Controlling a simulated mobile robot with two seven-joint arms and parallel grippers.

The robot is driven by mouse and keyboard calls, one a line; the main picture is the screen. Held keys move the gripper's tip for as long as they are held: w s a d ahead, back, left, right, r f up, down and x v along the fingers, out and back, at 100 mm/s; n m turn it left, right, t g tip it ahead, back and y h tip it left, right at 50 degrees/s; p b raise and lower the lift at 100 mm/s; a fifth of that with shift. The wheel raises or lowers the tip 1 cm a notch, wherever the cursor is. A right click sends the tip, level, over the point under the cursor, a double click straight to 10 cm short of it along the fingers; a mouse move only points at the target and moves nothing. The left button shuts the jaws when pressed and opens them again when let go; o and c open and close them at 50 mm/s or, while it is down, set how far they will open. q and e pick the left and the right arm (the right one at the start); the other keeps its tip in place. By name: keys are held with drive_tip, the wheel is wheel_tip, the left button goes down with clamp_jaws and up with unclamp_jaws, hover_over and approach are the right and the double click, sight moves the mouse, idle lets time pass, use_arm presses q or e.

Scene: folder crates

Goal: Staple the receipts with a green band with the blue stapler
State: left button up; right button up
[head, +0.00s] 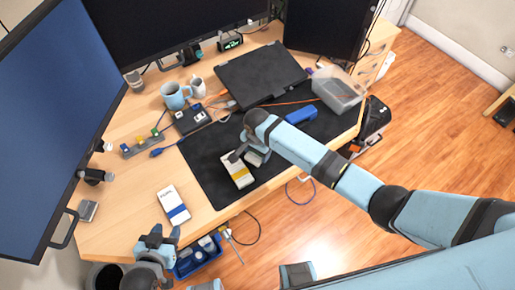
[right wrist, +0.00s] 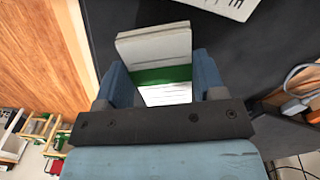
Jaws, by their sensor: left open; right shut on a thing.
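The receipts with a green band (right wrist: 155,48) are a white stack between the blue fingers of my right gripper (right wrist: 163,85), which is shut on them. In the head view my right gripper (head: 250,156) is low over the dark desk mat, and mostly hides the stack. The blue stapler (head: 301,115) lies on the mat to the right of and behind that gripper. My left gripper (head: 158,238) is open and empty at the desk's front left edge, just in front of a receipt stack with a blue band (head: 173,205).
A receipt stack with a yellow band (head: 237,170) lies on the mat (head: 205,160) beside my right gripper. A closed laptop (head: 261,74), clear bin (head: 339,92), mugs (head: 174,96) and cables stand behind. A blue crate (head: 197,258) is below the front edge.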

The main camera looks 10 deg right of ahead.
drive_tip(key=d, duration=0.1)
drive_tip(key=w+d+f, duration=0.1)
drive_tip(key=d, duration=0.1)
drive_tip(key=d+f, duration=0.1)
drive_tip(key=shift+w+d+f, duration=0.25)
drive_tip(key=shift+w+d, duration=0.05)
drive_tip(key=shift+w, duration=0.1)
drive_tip(key=shift+w+d+p, duration=0.1)
drive_tip(key=shift+w+d, duration=0.25)
drive_tip(key=shift+d, duration=0.45)
drive_tip(key=shift+w+d+p, duration=0.1)
drive_tip(key=shift+w+d, duration=0.2)
drive_tip(key=shift+d, duration=0.45)
drive_tip(key=shift+w+d+p, duration=0.1)
drive_tip(key=shift+w+d, duration=0.25)
drive_tip(key=shift+d, duration=0.45)
drive_tip(key=o, duration=1)
